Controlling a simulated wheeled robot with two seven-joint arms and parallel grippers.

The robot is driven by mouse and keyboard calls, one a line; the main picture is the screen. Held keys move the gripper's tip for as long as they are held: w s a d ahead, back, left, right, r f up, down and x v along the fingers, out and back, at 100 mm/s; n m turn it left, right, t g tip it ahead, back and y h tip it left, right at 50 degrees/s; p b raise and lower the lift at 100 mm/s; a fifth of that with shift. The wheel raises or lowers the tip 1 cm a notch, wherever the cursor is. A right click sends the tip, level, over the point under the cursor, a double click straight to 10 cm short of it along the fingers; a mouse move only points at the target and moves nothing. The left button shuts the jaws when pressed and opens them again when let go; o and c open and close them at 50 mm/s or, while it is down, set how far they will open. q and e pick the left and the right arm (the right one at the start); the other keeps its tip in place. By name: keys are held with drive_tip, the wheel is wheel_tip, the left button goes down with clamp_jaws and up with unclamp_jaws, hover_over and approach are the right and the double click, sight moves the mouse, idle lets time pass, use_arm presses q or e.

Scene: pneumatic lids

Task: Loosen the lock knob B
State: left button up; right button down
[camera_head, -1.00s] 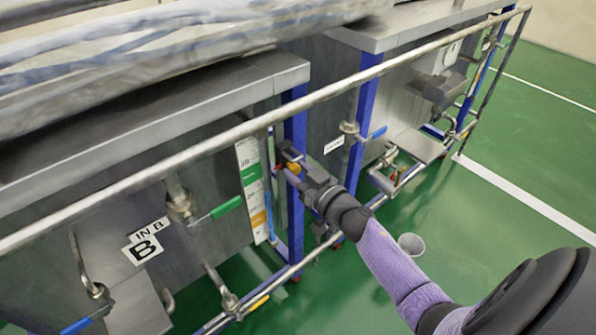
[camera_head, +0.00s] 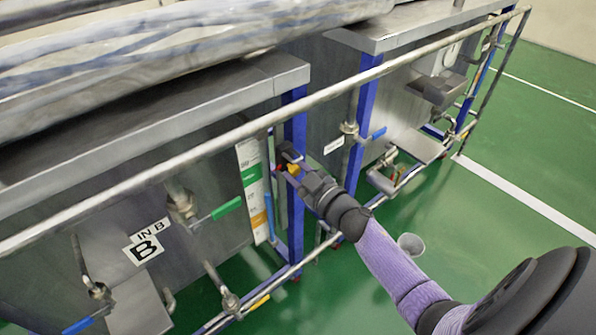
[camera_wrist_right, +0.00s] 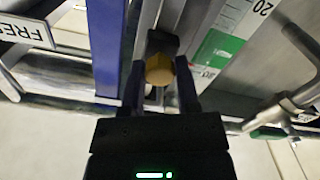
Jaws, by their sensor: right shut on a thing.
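The lock knob B is a small yellow-orange knob (camera_head: 293,170) by the blue upright post at the corner of the tank marked B. In the right wrist view the knob (camera_wrist_right: 159,70) sits between the two dark fingers, in front of a dark fitting. My right gripper (camera_head: 290,163) is shut on the knob, and its fingers partly hide it in the head view. The gripper also shows in the right wrist view (camera_wrist_right: 160,88). My left gripper is not in view.
A steel rail (camera_head: 222,138) runs across in front of the tanks, above my right forearm. A green-handled valve (camera_head: 226,208) and a white label strip (camera_head: 253,188) lie left of the gripper. A blue post (camera_head: 366,115) stands to the right. Green floor is open at right.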

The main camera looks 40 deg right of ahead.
drive_tip(key=shift+n, duration=1)
drive_tip(key=n, duration=0.2)
drive_tip(key=shift+n, duration=0.3)
drive_tip(key=n, duration=0.4)
drive_tip(key=shift+n+b, duration=0.3)
drive_tip(key=n, duration=0.2)
drive_tip(key=shift+n, duration=0.4)
drive_tip(key=n+b, duration=0.1)
drive_tip(key=n, duration=0.2)
drive_tip(key=shift+f, duration=0.1)
drive_tip(key=n, duration=0.2)
drive_tip(key=shift+n+b, duration=0.3)
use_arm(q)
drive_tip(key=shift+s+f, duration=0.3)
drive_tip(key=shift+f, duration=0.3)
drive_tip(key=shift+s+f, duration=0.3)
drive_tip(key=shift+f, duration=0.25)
use_arm(e)
drive_tip(key=shift+n, duration=0.8)
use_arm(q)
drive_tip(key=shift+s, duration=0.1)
